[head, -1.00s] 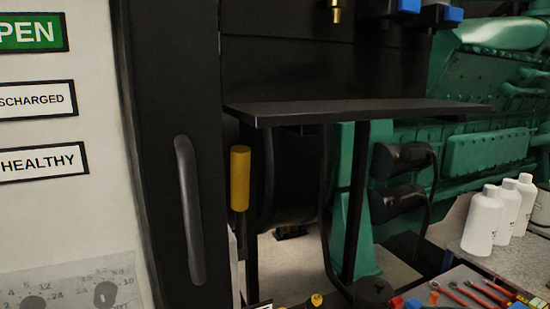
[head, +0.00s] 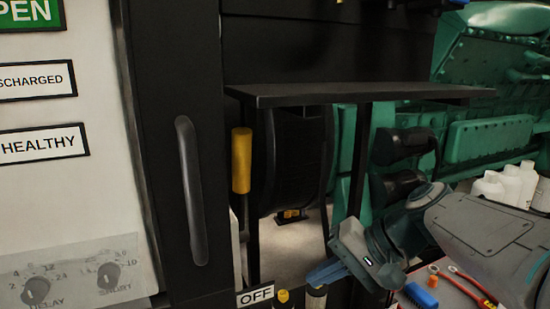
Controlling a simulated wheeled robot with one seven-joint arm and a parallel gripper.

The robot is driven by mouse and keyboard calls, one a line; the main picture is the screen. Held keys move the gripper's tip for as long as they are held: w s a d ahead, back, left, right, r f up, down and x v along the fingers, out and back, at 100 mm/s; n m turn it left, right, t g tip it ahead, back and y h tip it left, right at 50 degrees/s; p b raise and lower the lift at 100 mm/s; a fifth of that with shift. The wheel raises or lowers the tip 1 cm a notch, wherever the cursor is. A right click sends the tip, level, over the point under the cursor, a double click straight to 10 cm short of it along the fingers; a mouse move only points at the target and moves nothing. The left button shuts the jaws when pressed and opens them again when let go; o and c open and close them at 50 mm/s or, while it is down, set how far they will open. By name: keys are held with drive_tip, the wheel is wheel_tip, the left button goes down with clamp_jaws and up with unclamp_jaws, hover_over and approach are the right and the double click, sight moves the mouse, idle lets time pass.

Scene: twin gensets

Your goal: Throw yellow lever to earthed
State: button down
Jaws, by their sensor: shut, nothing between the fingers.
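The yellow lever (head: 241,160) stands upright behind the dark cabinet's edge, just right of the black door handle. Only its yellow grip and a short piece of shaft show; its lower end is hidden. My gripper (head: 318,274) is low in the middle, with its blue fingers pointing left. It is shut and empty, to the right of and below the lever, apart from it in the picture. No earthed marking is readable; an OFF label (head: 255,296) shows at the bottom edge.
A black shelf (head: 350,93) on thin legs overhangs the space right of the lever. The black door handle (head: 190,190) sticks out at left. The green genset (head: 490,140), white bottles (head: 510,183) and tools are at right.

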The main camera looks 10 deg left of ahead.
sight(239, 189)
drive_tip(key=w+a+r+n+y, duration=0.1)
drive_tip(key=w+r+y, duration=0.1)
drive_tip(key=r, duration=0.4)
drive_tip(key=w+a+r+n+g+y, duration=0.1)
drive_tip(key=w+r+y, duration=0.2)
drive_tip(key=r, duration=0.3)
drive_tip(key=w+a+r+n+y, duration=0.1)
drive_tip(key=w+r+y, duration=0.2)
drive_tip(key=r, duration=0.4)
drive_tip(key=shift+w+y, duration=0.25)
drive_tip(key=shift+y, duration=0.55)
drive_tip(key=shift+r, duration=0.1)
drive_tip(key=s+a+p, duration=0.3)
drive_tip(key=s+a, duration=0.1)
drive_tip(key=a, duration=0.4)
drive_tip(key=shift+a, duration=0.35)
drive_tip(key=shift+s+n+g, duration=0.1)
drive_tip(key=shift+n+g, duration=0.2)
